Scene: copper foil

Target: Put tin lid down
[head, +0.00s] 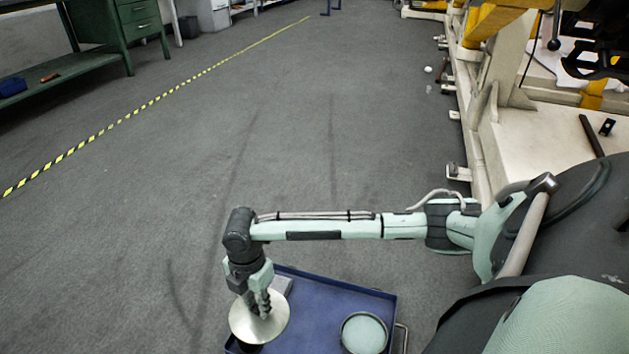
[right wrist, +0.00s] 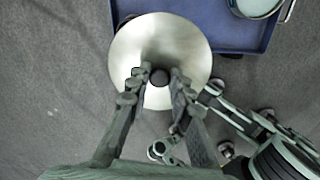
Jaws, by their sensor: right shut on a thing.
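The tin lid (head: 245,322) is a round, pale metal disc with a dark knob in its middle. My right gripper (head: 260,305) points down and is shut on the knob. In the right wrist view the lid (right wrist: 160,35) lies flat across the fingers, with the knob between the fingertips (right wrist: 157,78). In the head view the lid overlaps the left end of a blue tray (head: 325,300). Its height over the tray is hard to tell. Something dark shows below the lid's front edge, mostly hidden. My left gripper is not in view.
A round container with a pale green top (head: 364,334) stands at the tray's right. The tray has a raised rim and a handle (head: 402,338) at right. Its middle is clear. A green workbench (head: 60,75) stands far left.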

